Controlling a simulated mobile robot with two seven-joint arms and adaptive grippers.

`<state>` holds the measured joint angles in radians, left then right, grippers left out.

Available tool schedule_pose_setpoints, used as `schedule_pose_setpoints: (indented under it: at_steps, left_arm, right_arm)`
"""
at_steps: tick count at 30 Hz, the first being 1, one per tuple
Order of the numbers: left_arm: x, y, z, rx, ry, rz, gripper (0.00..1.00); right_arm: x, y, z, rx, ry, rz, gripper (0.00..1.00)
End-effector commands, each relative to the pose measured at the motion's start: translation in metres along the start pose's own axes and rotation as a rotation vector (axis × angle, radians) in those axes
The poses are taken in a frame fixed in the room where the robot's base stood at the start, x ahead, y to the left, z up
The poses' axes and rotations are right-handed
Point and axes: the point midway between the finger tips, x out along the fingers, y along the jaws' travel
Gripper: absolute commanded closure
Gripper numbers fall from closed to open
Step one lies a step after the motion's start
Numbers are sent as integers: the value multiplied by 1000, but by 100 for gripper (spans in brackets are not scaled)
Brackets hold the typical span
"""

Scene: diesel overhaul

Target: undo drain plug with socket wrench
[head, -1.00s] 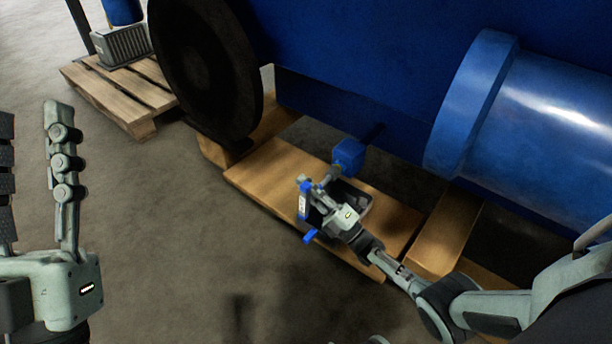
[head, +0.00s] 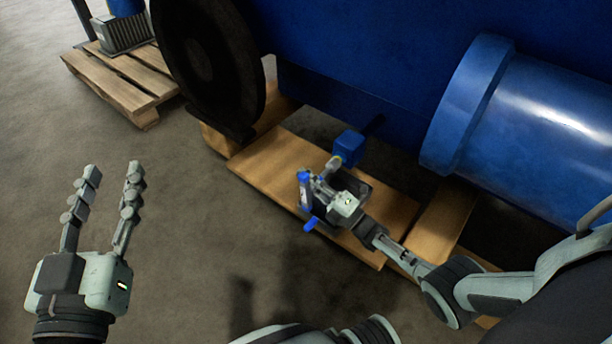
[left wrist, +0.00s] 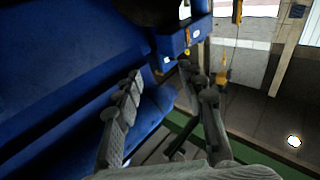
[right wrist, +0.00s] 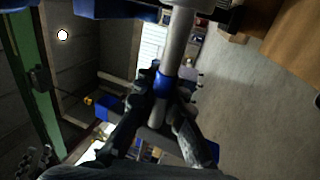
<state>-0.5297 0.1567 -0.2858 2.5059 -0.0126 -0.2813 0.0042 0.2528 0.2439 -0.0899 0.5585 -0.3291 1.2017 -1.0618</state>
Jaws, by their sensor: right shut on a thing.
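My right gripper (head: 322,188) is shut on the socket wrench (head: 304,190), which has blue handle parts and a grey shaft. In the right wrist view the grey shaft (right wrist: 177,42) runs up from between the fingers (right wrist: 165,82), with a blue collar at the grip. In the head view the wrench's grey end (head: 333,164) lies against or just in front of a blue block (head: 350,146) under the engine. The drain plug itself cannot be made out. My left gripper (head: 113,172) is open and empty above the floor, left of the wrench; its spread fingers show in the left wrist view (left wrist: 165,85).
The blue engine (head: 370,60) stands over wooden boards (head: 270,165). A dark tray (head: 362,185) is partly hidden behind my right gripper. A black wheel (head: 205,65) and a large blue cylinder (head: 530,130) flank the block. A pallet (head: 115,85) stands far left. The floor at left is clear.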

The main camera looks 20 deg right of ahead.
Motion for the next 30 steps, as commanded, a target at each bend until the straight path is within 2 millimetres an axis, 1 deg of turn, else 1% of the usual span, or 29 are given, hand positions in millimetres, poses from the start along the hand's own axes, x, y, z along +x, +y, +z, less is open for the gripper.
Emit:
schedule_pose_setpoints:
  at_steps: [1, 8, 14, 21, 26, 30]
  left_arm:
    - [0, -3, 5, 7, -35, -6, 60]
    - [-8, -22, 46, 37, -241, -42, 60]
    - [-23, -40, 80, 58, -420, -78, 60]
    - [-50, -63, 114, 75, -627, -126, 60]
    - [-72, -76, 132, 82, -760, -158, 60]
    - [-94, -88, 146, 86, -874, -188, 60]
  right_arm:
    - [2, 5, 5, -4, -6, -3, 100]
    - [2, 4, 5, -5, -6, -42, 100]
    - [1, 4, 5, -5, -6, -75, 100]
    - [1, 2, 5, -5, -7, -114, 100]
    - [0, 2, 5, -5, -7, -140, 100]
    - [0, 1, 5, -4, -7, -164, 100]
